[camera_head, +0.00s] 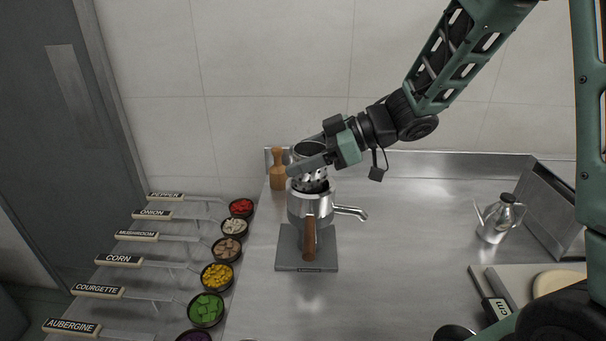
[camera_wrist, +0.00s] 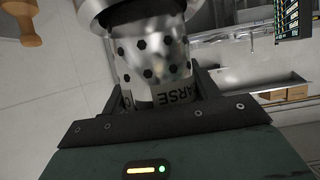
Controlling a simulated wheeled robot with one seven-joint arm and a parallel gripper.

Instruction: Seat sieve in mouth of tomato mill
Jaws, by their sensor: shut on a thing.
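The sieve (camera_head: 314,184) is a shiny metal cylinder with dark round holes. It also shows in the wrist view (camera_wrist: 150,62), with a pale band lettered "...ARSE". My gripper (camera_head: 308,163) is shut around its upper part; the wrist view shows the fingers (camera_wrist: 160,95) on either side of the band. The tomato mill (camera_head: 299,207) is a metal pot with a side spout and a brown handle, upright on a grey base. The sieve is over the mill's mouth, its lower end at the rim. I cannot tell how far inside it is. The mill's rim (camera_wrist: 92,12) shows at the wrist view's top.
A wooden pestle (camera_head: 278,172) stands behind the mill to the left. Several bowls of vegetables, such as corn (camera_head: 217,275), line the left side beside labelled handles. A metal can (camera_head: 496,216) stands at right. The steel counter (camera_head: 400,270) right of the mill is clear.

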